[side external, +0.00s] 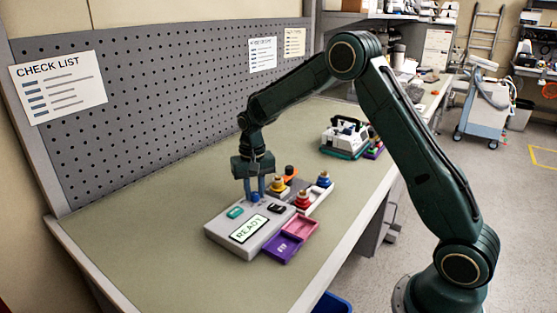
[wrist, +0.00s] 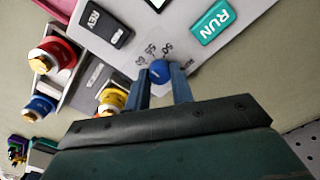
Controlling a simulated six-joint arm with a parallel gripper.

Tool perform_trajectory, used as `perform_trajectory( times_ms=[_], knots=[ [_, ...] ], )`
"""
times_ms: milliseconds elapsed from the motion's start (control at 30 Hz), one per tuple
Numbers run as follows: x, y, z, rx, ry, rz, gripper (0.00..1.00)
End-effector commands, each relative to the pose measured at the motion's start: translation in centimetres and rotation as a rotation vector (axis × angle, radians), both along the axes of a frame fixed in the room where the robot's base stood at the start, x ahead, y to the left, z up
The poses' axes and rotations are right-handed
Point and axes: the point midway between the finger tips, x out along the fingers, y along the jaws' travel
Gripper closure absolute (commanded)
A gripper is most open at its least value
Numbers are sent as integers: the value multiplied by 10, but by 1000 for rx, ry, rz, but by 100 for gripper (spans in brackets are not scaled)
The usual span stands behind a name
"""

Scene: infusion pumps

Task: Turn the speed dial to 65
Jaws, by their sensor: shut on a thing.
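The speed dial (wrist: 160,71) is a small blue round knob on the top face of the grey pump (side external: 227,226). Small numbers are printed in an arc around it; one seems to read 50. I cannot tell exactly which number the dial points to. My gripper (side external: 255,191) points straight down over the pump, with its blue fingers at the dial. In the wrist view the two fingers of my gripper (wrist: 161,77) stand on either side of the dial, shut on it. The fingers partly hide the dial (side external: 256,198) in the side view.
The pump has a teal RUN button (wrist: 210,22), a black REV button (wrist: 102,22) and a READY screen (side external: 249,230). Red (side external: 302,200), yellow (side external: 278,185) and blue (side external: 323,180) knobbed parts stand close behind. Purple (side external: 284,248) and pink (side external: 300,226) trays adjoin it. The bench is clear at left.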

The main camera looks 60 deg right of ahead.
Motion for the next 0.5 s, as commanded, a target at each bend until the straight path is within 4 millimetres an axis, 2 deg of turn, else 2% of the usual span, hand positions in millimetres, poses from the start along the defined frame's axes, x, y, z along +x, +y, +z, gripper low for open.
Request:
perform_trajectory(
  times_ms=[500],
  knots=[
    [1,1,2,0,-2,490,100]
  ],
)
